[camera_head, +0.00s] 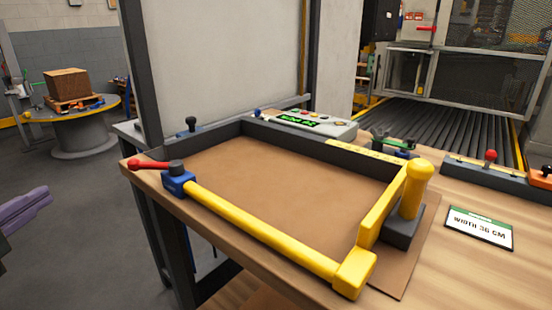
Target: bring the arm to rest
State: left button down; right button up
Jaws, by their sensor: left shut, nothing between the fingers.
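My left gripper (25,212) shows as purple fingers at the left edge of the head view, with the rest of its arm cut off by the frame. It is shut and empty. It hangs over the grey floor, clear to the left of the wooden workbench (475,275) and touching nothing. My right gripper is not in view.
On the bench is a frame with dark walls, a yellow front bar (262,232) and a brown sheet (285,185) inside. A red-handled clamp (150,165) juts from its left corner. A width card (480,228) lies at right. A roller conveyor (440,125) runs behind. Floor at left is open.

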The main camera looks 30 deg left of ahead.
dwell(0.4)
pick_arm(q)
notch_tip(320, 180, up, 7)
jog(key=d+n+g+y+p, duration=0.1)
jog(key=d+n+g+p, duration=0.1)
jog(key=n+g+p, duration=0.35)
jog(key=d+r+g+h+p, duration=0.1)
jog(key=d+r+h+p, duration=0.25)
jog(key=d+p, duration=0.35)
jog(key=d+r+n+g+h+p, duration=0.15)
jog(key=d+h+p, duration=0.3)
jog(key=d, duration=0.45)
jog(key=d+r+g+h+p, duration=0.1)
jog(key=d+r+h+p, duration=0.2)
jog(key=d+p, duration=0.4)
notch_tip(320, 180, up, 37)
jog(key=d+p, duration=0.1)
jog(key=p, duration=3.4)
jog(key=shift+s+h+p, duration=0.3)
jog(key=shift+s, duration=0.15)
jog(key=shift+d+f, duration=0.1)
